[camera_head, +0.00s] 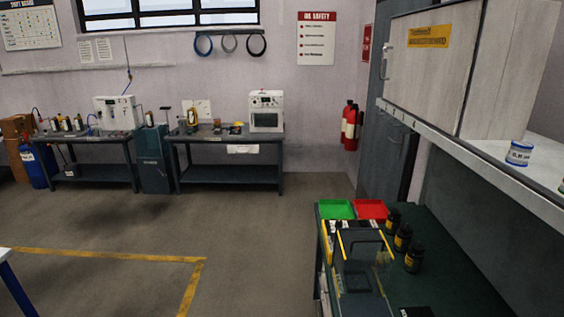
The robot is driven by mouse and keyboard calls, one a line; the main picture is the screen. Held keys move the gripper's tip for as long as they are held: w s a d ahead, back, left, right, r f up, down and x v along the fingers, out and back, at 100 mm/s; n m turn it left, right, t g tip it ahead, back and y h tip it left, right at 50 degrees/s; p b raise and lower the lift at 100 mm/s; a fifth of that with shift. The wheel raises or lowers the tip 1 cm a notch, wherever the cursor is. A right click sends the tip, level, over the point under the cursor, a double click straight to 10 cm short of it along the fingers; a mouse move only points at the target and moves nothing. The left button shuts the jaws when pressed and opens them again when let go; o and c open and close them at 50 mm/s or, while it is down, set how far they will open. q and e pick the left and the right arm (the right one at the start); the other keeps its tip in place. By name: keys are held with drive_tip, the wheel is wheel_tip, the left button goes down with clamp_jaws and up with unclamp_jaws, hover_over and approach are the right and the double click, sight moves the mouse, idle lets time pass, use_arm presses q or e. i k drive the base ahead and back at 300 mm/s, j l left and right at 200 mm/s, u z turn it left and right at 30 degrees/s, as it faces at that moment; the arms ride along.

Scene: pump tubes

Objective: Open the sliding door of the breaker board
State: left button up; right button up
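A pale grey, worn cabinet (405,75) stands on a wall shelf at the upper right. Its front carries a yellow label (429,36) with lettering too small to read surely; it appears to be the breaker board. A plain pale panel (505,75) meets the front at its right edge. No opening into the cabinet shows, and I cannot tell which panel slides. The top of the cabinet is cut off by the picture edge. Neither of my grippers is in view.
The shelf edge (470,158) juts out below the cabinet, with a blue-white tin (519,153) on it. Below, a dark green bench (450,285) holds a green tray (336,209), a red tray (371,209), black bottles (403,237) and a dark yellow-edged machine (362,250). The floor (260,225) left of it is clear.

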sight(430, 55)
drive_tip(key=i+u, duration=0.1)
drive_tip(key=i, duration=2.1)
